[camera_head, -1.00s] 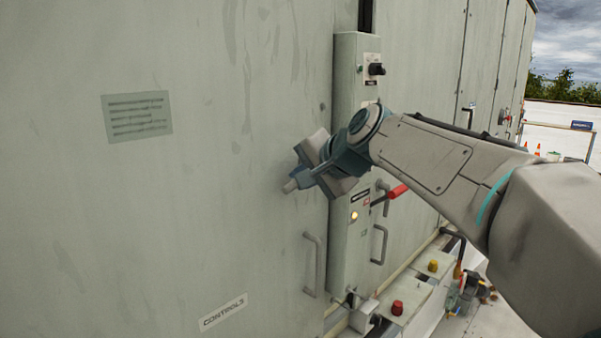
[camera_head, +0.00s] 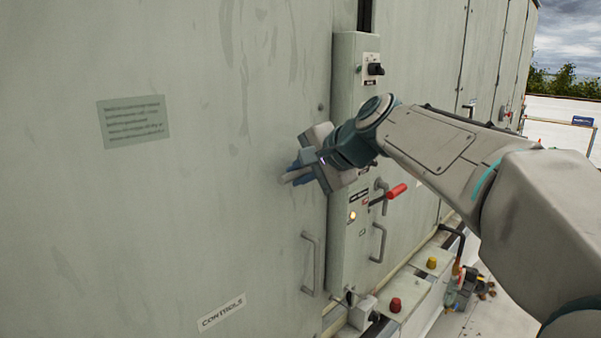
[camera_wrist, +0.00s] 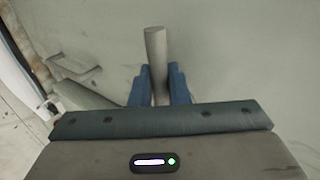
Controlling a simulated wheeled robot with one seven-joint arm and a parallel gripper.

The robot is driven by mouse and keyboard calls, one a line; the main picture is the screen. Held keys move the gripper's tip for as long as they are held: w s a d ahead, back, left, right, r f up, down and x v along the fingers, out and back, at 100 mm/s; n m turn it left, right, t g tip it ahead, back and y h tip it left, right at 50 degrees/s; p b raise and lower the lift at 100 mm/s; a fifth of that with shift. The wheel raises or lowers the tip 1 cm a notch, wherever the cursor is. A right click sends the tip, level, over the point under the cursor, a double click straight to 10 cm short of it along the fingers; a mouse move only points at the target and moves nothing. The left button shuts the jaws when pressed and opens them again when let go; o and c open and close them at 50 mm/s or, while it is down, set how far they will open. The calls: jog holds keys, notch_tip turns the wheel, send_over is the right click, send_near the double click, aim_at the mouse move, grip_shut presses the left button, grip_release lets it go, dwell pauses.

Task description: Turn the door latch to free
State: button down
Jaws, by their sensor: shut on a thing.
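The door latch (camera_head: 287,179) is a grey bar handle on the large pale green door (camera_head: 220,150). In the head view its free end sticks out to the left of my gripper (camera_head: 300,172). In the wrist view the latch (camera_wrist: 155,45) stands between the two blue fingers of my gripper (camera_wrist: 159,85), which is shut on it. The latch's pivot is hidden behind the gripper and wrist.
A grey bar handle (camera_head: 311,264) is on the door below the latch. A narrow control box (camera_head: 352,100) with a black knob (camera_head: 375,69) stands right of it. A red-gripped lever (camera_head: 396,191) and a yellow light (camera_head: 352,216) are close to my wrist.

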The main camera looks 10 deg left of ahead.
jog(key=c, duration=1.5)
grip_release()
jog(key=shift+d, duration=0.1)
jog(key=b+v, duration=0.2)
jog(key=v, duration=1.1)
jog(key=shift+s+d+r, duration=0.2)
